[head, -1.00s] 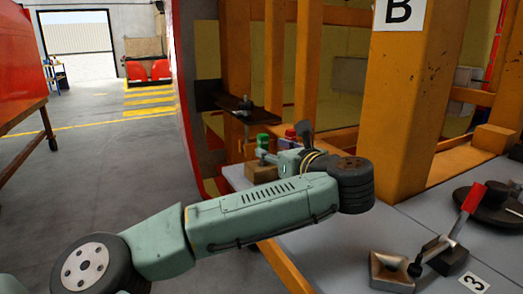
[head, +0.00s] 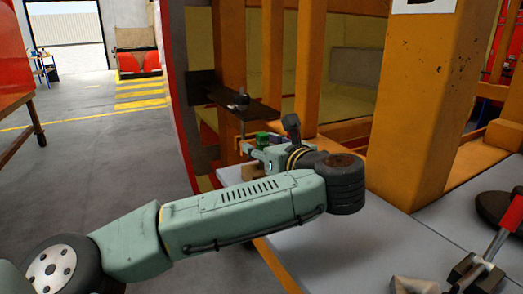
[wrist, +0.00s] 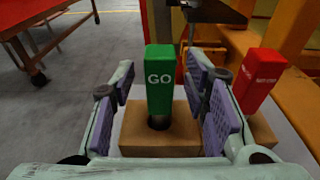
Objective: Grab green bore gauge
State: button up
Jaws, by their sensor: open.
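The green bore gauge (wrist: 160,82), marked GO, stands upright in a wooden block (wrist: 135,138) at the centre of the wrist view. My gripper (wrist: 160,95) is open, with its purple-padded fingers on the left and right of the gauge. Gaps show between the pads and the gauge, so it is not clamped. In the head view the green gauge (head: 262,138) is a small patch beyond my forearm. The arm hides most of the gripper and block there.
A red gauge (wrist: 258,80) stands close on the right, beside my right finger. A dark shelf (head: 245,103) juts out above the gauges. An orange post (head: 410,100) rises right of my arm. A red-handled tool (head: 500,240) lies on the grey table (head: 340,255).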

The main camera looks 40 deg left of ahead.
jog(key=shift+a, duration=0.1)
jog(key=shift+r, duration=0.1)
jog(key=shift+c, duration=0.6)
grip_shut()
